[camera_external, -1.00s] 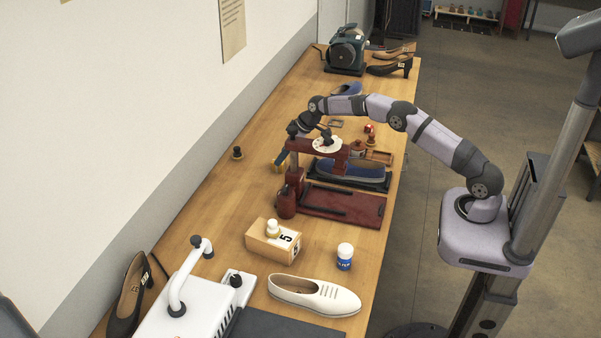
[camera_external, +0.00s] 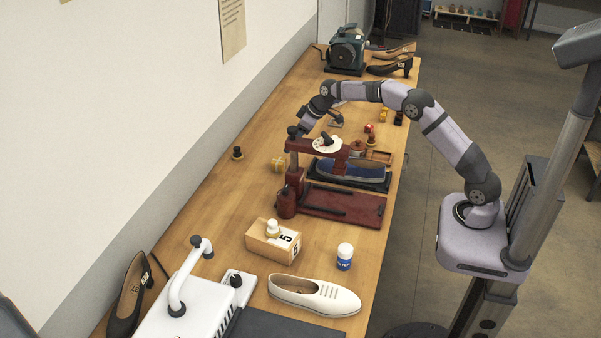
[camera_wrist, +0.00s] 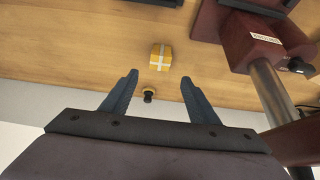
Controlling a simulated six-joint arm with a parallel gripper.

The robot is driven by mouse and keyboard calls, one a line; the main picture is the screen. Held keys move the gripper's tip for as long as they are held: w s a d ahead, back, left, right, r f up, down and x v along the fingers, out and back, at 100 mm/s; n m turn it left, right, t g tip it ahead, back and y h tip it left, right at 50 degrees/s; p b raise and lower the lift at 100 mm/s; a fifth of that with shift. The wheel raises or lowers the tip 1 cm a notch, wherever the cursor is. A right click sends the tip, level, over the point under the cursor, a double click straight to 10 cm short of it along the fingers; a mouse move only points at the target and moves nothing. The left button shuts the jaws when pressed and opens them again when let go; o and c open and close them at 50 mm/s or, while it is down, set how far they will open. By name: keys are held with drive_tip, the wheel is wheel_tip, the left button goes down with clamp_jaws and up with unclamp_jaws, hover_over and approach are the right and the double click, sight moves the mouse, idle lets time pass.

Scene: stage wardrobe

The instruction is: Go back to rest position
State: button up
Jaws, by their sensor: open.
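My gripper (camera_wrist: 161,92) shows in the wrist view with its two blue-grey fingers apart and nothing between them. A small yellow box with a pale cross band (camera_wrist: 161,57) lies on the wooden bench ahead of the fingers, apart from them. The yellow box also shows in the external view (camera_external: 279,164), left of the dark red press (camera_external: 297,188). In the external view my arm arches over the bench, and the fingertips are hidden behind the press.
The press post (camera_wrist: 268,88) stands close at the right in the wrist view. A blue shoe (camera_external: 350,170) sits on a dark plate behind the press. A small dark knob (camera_external: 237,153) stands left on the bench. A white shoe (camera_external: 313,295) and a numbered box (camera_external: 272,244) lie nearer.

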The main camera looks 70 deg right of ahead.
drive_tip(key=s+a+g+p, duration=0.25)
drive_tip(key=s+g, duration=0.25)
drive_tip(key=s, duration=1.8)
drive_tip(key=s+a+f+g+b, duration=0.1)
drive_tip(key=s+a+f, duration=0.5)
drive_tip(key=s+a, duration=1.1)
drive_tip(key=shift+s+a+b, duration=0.25)
drive_tip(key=shift+s+b, duration=0.25)
drive_tip(key=shift+b, duration=0.25)
